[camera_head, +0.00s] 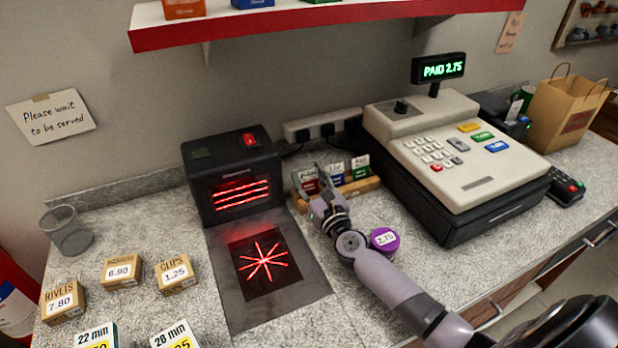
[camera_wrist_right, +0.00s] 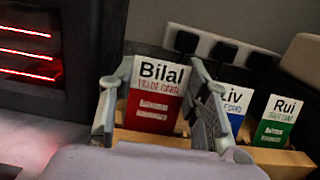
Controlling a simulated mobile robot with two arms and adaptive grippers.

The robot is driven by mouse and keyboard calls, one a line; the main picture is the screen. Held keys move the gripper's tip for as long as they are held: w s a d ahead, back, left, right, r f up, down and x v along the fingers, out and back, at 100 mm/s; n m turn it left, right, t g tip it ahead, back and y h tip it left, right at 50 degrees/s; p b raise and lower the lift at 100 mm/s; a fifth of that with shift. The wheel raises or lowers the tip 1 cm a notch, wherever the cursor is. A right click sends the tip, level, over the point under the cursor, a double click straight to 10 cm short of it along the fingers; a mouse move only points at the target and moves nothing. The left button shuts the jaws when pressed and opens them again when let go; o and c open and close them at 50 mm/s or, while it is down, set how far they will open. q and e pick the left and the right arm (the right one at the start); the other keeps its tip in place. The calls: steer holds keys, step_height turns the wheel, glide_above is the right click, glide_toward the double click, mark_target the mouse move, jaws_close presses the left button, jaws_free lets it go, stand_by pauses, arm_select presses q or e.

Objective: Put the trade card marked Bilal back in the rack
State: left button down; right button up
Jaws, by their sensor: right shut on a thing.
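The Bilal trade card (camera_wrist_right: 156,97), white on top and red below, stands upright between the two fingers of my right gripper (camera_wrist_right: 163,75). In the head view the card (camera_head: 311,187) is partly covered by the right gripper (camera_head: 311,181), which is shut on it. The wooden rack (camera_wrist_right: 285,160) also shows in the head view (camera_head: 362,187). The card is at the rack's left end, its lower edge meeting the wood; how deep it sits is hidden. The Liv card (camera_wrist_right: 234,108) and Rui card (camera_wrist_right: 275,121) stand in the rack to its right. My left gripper is not in view.
A black scanner (camera_head: 232,176) with red lines stands left of the rack, and a till (camera_head: 455,150) stands close on the right. A purple priced round item (camera_head: 384,241) sits beside my right arm. Several small boxes (camera_head: 176,274) are at front left. A red-edged shelf (camera_head: 330,22) hangs above.

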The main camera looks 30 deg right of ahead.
steer(key=o, duration=0.7)
steer(key=shift+o, duration=0.2)
steer(key=shift+s, duration=0.1)
steer(key=s, duration=0.8)
steer(key=s+f, duration=0.1)
steer(key=s, duration=0.2)
steer(key=shift+s+a+f, duration=0.1)
steer(key=shift+s+a, duration=0.25)
steer(key=shift+s, duration=0.05)
